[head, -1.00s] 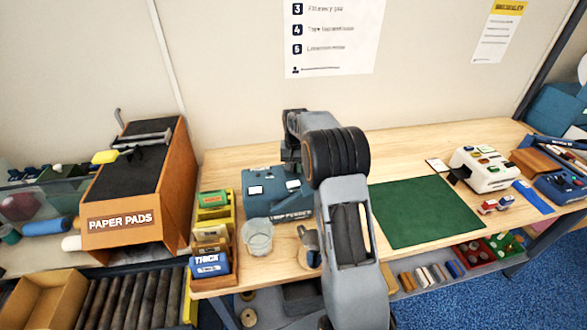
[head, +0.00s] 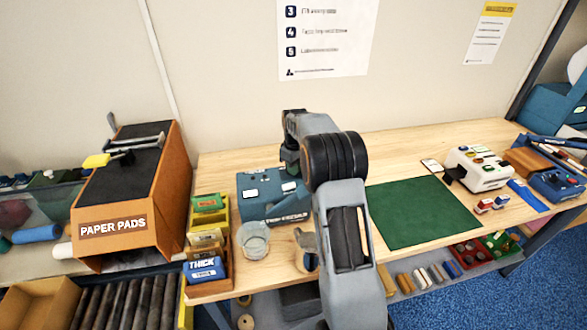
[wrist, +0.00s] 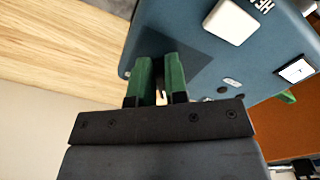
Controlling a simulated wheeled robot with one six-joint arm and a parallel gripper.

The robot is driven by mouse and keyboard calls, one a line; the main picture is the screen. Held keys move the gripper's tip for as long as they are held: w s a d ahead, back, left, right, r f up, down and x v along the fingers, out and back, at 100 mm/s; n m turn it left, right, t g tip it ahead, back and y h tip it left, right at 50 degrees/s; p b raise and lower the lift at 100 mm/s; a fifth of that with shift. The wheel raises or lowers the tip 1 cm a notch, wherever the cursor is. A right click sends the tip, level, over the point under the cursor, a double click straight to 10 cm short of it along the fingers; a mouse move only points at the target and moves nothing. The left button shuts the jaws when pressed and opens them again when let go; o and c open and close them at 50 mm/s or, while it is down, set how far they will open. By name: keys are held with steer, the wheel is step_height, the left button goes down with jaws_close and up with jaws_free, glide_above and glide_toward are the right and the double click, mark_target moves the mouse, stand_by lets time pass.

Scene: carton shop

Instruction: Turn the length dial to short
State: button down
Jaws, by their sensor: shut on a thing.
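The blue machine (head: 262,200) stands on the bench left of my arm in the head view. Its blue face with a white button (wrist: 230,22) fills the upper right of the wrist view. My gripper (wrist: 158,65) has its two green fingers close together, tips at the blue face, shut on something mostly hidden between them. A small pale bit shows in the gap. I take the held thing to be the length dial, but its marks and setting cannot be seen. In the head view my arm hides part of the machine.
A clear cup (head: 254,241) and a tray of labelled blocks (head: 208,285) stand left of my arm. The green mat (head: 420,212) is bare on the right. A white device (head: 480,168) stands beyond it. The PAPER PADS bin (head: 150,190) is far left.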

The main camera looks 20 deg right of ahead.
steer(key=shift+d+n, duration=0.1)
steer(key=shift+n, duration=0.5)
steer(key=shift+w, duration=0.1)
steer(key=c, duration=1.1)
jaws_free()
steer(key=shift+c, duration=0.2)
step_height(320, 180, up, 14)
steer(key=b, duration=0.1)
steer(key=shift+f, duration=0.1)
